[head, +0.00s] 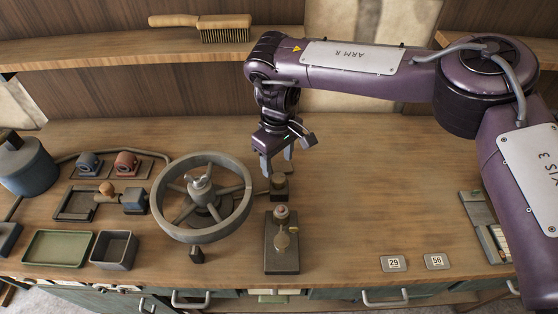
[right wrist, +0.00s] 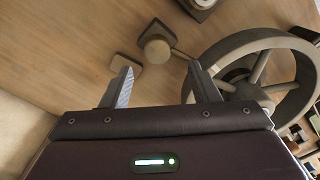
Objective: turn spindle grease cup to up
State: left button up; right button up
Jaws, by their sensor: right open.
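A small dark fitting with a round cap (head: 279,183) stands just right of the large grey handwheel (head: 243,212). In the right wrist view its round cap (right wrist: 156,50) has a short rod running toward the wheel and a pale square plate (right wrist: 125,72) beside it. My left gripper is out of view.
The handwheel rim is close on the left of my right gripper. Trays (head: 57,248), small blocks and a blue canister (head: 27,168) fill the left of the bench. Number tags (head: 394,263) lie at front right. The bench right of the grey block is mostly clear.

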aim_at(279, 177)
jog(key=shift+w+d+f+p, duration=0.25)
jog(key=shift+w+f+p, duration=0.15)
jog(key=shift+f, duration=0.15)
jog(key=f, duration=0.1)
jog(key=s+f+p, duration=0.1)
jog(key=f, duration=0.1)
jog(key=shift+f, duration=0.25)
notch_tip(279, 177, down, 2)
jog(key=shift+w+f, duration=0.1)
jog(key=shift+w, duration=0.05)
jog(key=shift+w+f+p, duration=0.1)
jog(key=shift+f+p, duration=0.05)
jog(key=shift+p, duration=0.15)
jog(key=c, duration=0.9)
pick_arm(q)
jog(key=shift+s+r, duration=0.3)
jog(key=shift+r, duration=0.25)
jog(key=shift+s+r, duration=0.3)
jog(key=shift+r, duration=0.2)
pick_arm(e)
jog(key=shift+c, duration=0.3)
